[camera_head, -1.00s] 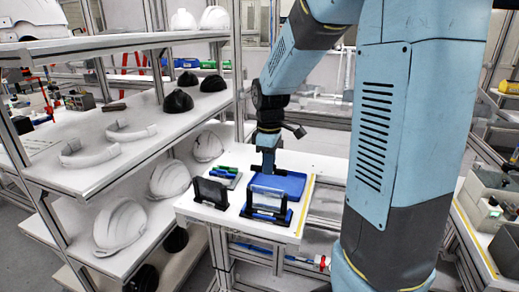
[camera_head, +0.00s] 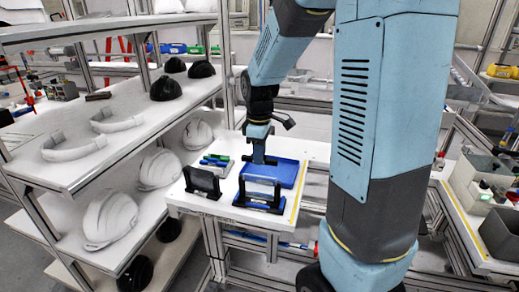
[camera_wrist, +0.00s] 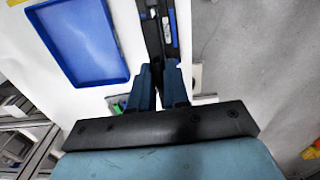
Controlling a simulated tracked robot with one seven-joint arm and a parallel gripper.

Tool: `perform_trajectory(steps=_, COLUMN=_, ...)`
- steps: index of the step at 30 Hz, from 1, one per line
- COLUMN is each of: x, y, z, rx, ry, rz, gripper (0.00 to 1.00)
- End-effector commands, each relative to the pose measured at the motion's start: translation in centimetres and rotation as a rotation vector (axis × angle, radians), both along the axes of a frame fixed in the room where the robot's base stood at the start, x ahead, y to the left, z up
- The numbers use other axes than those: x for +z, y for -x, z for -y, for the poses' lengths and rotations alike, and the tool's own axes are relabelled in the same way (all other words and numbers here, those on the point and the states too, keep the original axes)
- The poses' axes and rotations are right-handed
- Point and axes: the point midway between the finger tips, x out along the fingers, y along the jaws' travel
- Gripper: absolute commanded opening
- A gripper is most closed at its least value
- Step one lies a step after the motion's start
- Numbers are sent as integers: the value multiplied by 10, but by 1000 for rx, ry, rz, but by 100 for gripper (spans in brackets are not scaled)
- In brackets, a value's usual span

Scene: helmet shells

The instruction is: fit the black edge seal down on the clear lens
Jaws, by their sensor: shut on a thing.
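My gripper (camera_head: 262,160) points down over the small white table; its blue fingers (camera_wrist: 160,75) show in the wrist view. It is shut on a narrow dark piece, which I take to be the black edge seal (camera_wrist: 156,70), mostly hidden between the fingers. The clear lens (camera_head: 261,189) stands upright in a black and blue holder (camera_head: 257,206), just in front of the gripper in the head view. A long black and blue part (camera_wrist: 160,25) lies ahead of the fingertips in the wrist view. I cannot tell whether seal and lens touch.
A blue tray (camera_head: 287,174) lies beside the gripper, also in the wrist view (camera_wrist: 84,40). A dark upright panel in a stand (camera_head: 202,182) and small green and blue items (camera_head: 216,161) are to the left. A shelf rack with helmet shells (camera_head: 110,218) stands close on the left.

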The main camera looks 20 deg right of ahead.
Motion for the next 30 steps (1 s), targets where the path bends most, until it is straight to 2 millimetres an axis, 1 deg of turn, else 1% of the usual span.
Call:
perform_trajectory(steps=6, x=-18, y=0, z=0, rx=0, ry=0, rz=-2, gripper=0)
perform_trajectory(steps=12, x=-30, y=0, z=0, rx=-1, ry=0, rz=-2, gripper=0)
perform_trajectory(steps=18, x=-35, y=0, z=0, rx=-1, ry=0, rz=0, gripper=0)
perform_trajectory(steps=30, x=-36, y=0, z=1, rx=-2, ry=0, rz=0, gripper=0)
